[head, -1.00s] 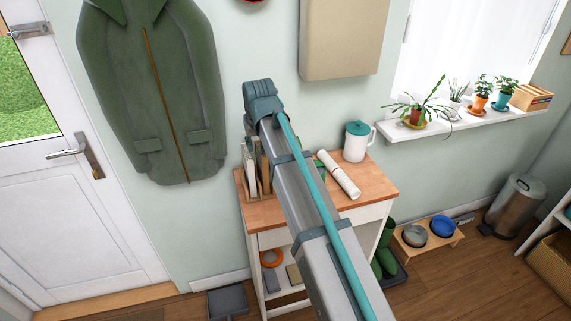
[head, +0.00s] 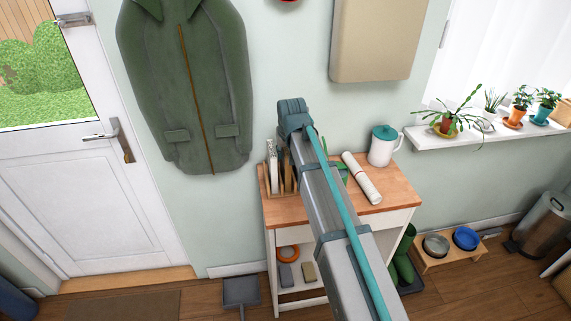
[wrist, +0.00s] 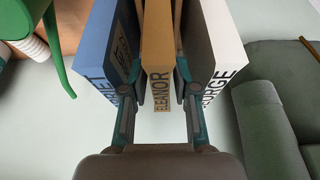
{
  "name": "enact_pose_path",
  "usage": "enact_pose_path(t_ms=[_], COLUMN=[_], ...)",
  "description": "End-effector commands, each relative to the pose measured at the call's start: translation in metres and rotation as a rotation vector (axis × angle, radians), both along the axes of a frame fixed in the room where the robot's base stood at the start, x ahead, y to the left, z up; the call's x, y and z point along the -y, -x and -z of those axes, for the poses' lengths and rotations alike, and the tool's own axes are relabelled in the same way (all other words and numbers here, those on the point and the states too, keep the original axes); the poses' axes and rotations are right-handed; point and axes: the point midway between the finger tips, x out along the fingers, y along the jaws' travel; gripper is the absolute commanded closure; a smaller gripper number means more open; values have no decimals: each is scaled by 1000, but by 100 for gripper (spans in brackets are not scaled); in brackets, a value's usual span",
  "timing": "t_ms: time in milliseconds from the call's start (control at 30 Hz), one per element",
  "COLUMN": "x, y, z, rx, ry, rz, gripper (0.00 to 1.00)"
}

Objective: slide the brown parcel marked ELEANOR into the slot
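The brown parcel marked ELEANOR (wrist: 158,60) stands in the middle of the wrist view, its lettered end towards me. My gripper (wrist: 161,88) has one finger on each side of it, seemingly pressed to its faces. A blue parcel (wrist: 103,50) with lettering ending in "ET" stands to the left, and a white parcel marked GEORGE (wrist: 222,50) to the right. The fingers sit in the gaps between these parcels. In the head view, the wooden rack (head: 276,190) stands at the left end of the small table, partly hidden by my arm. I cannot tell which slot is empty.
A green coat (head: 190,85) hangs on the wall to the left. A green object (wrist: 60,45) lies close at the wrist view's left.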

Motion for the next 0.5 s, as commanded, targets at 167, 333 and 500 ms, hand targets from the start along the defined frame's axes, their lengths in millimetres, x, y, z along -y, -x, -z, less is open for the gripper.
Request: enact_pose_path(t_ms=[167, 333, 500], x=[-2, -3, -3], y=[-7, -11, -11], z=[19, 29, 30], rx=[-3, -1, 0], ry=[1, 0, 0], rz=[0, 0, 0], gripper=[71, 71, 71])
